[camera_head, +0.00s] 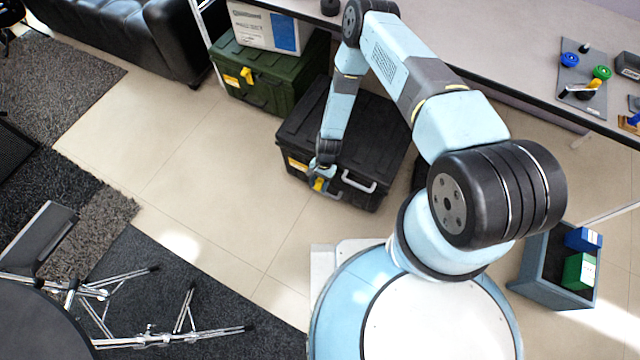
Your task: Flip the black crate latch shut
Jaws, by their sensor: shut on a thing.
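The black crate (378,135) stands on the tiled floor in the middle of the head view, its lid down. Its front side carries a light grey handle (359,183) and a yellow label at the left. A yellow latch (319,185) shows at the crate's front left. My gripper (322,187) is at this latch, reaching down from above, and is shut on it. The fingers are small and partly hidden, and the exact angle of the latch cannot be told.
A green crate (259,84) with a yellow latch stands behind left, with a white and blue box (268,27) on it. A long table (480,40) runs behind. A grey bin (549,282) with blue and green boxes is at right. Open floor (205,190) lies left.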

